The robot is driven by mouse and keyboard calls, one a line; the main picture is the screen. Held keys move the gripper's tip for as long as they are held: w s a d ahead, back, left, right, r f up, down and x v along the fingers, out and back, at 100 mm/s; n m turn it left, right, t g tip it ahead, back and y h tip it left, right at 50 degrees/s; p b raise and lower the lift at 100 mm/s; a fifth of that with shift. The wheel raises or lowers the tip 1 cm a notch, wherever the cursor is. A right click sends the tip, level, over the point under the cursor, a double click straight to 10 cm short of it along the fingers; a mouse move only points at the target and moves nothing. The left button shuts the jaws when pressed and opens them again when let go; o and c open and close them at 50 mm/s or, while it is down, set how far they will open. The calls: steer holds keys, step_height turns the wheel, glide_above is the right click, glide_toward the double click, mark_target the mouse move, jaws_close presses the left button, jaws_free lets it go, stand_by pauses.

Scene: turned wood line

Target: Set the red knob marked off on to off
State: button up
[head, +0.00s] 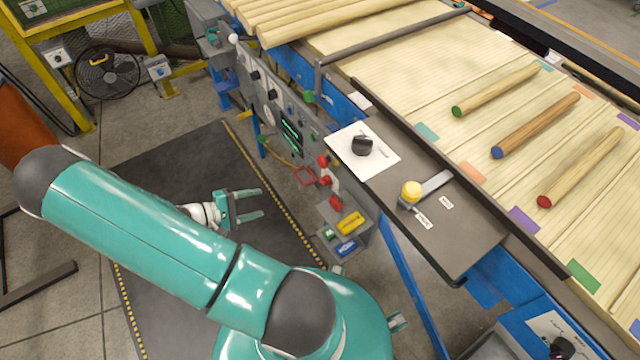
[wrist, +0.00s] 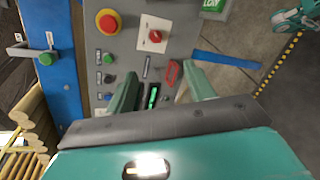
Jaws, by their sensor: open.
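The red knob (wrist: 154,36) sits on a white square plate on the grey control panel (wrist: 128,48) in the wrist view. Its off and on marks are too small to read, and I cannot tell which way it points. In the head view a small red shape (head: 325,180) on the panel's near end appears to be this knob. My gripper (head: 262,202) is open and empty, to the left of the panel and apart from it. In the wrist view its two teal fingers (wrist: 160,88) point at the panel, with the knob beyond their tips.
A red mushroom button on yellow (wrist: 108,21) is left of the knob. A red frame (wrist: 172,72) and a green display (wrist: 152,97) are also on the panel. A shelf with a yellow block (head: 349,223) stands close by. The dark floor mat (head: 170,190) is clear.

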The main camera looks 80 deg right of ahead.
mark_target(322, 184)
steer(key=s+d+f+h, duration=0.1)
steer(key=s+d+f, duration=0.1)
steer(key=s+d, duration=0.3)
steer(key=s+d+f+n+h, duration=0.1)
steer(key=s+d+f, duration=0.1)
steer(key=s+d, duration=0.3)
steer(key=s+d+f+n+g+h, duration=0.1)
steer(key=s+d+f, duration=0.1)
steer(key=s+d, duration=0.4)
steer(key=shift+f+h, duration=0.2)
steer(key=shift+h, duration=0.2)
steer(key=shift+a, duration=0.1)
steer(key=c, duration=1)
